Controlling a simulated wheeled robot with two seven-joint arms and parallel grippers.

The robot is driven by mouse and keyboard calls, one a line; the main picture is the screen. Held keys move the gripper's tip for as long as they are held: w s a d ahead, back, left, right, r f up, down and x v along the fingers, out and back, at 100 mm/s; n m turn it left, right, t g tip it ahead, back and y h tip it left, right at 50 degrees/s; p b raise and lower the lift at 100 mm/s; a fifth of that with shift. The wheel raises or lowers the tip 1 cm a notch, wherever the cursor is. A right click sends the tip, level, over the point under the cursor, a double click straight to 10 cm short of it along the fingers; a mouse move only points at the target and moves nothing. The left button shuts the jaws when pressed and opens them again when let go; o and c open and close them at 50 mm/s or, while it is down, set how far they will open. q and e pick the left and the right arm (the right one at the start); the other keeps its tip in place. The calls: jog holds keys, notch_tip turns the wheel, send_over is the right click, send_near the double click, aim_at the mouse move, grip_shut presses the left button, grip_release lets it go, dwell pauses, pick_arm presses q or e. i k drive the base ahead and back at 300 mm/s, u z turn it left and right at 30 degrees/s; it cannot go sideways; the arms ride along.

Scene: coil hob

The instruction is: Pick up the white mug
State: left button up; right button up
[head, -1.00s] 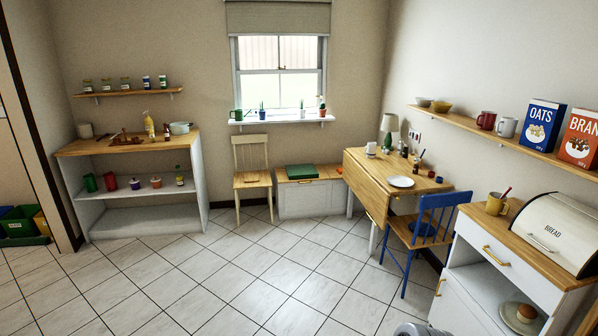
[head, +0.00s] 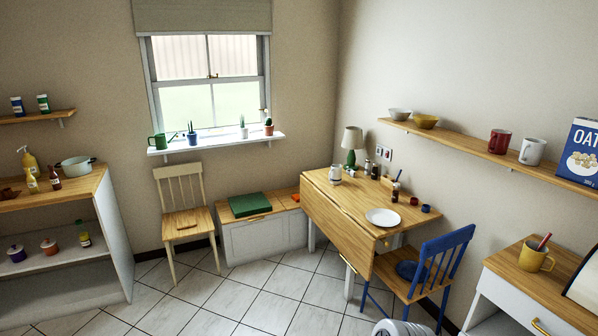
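The white mug (head: 532,151) stands upright on the wooden wall shelf (head: 463,138) at the right. It sits between a red mug (head: 499,141) on its left and a blue oats box (head: 581,153) on its right. A small grey-white rounded part at the bottom edge seems to be part of my own body. Neither of my grippers shows in the head view, so their state is hidden.
Below the shelf are a drop-leaf table (head: 345,205) with a white plate (head: 383,217), a blue chair (head: 432,262), and a counter (head: 545,286) with a yellow mug (head: 536,257). A cream chair (head: 184,215) stands left. Tiled floor (head: 255,295) is clear in front.

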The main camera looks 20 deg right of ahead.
aim_at(532, 151)
jog(key=z, duration=0.7)
jog(key=i, duration=1.85)
jog(key=z, duration=1.05)
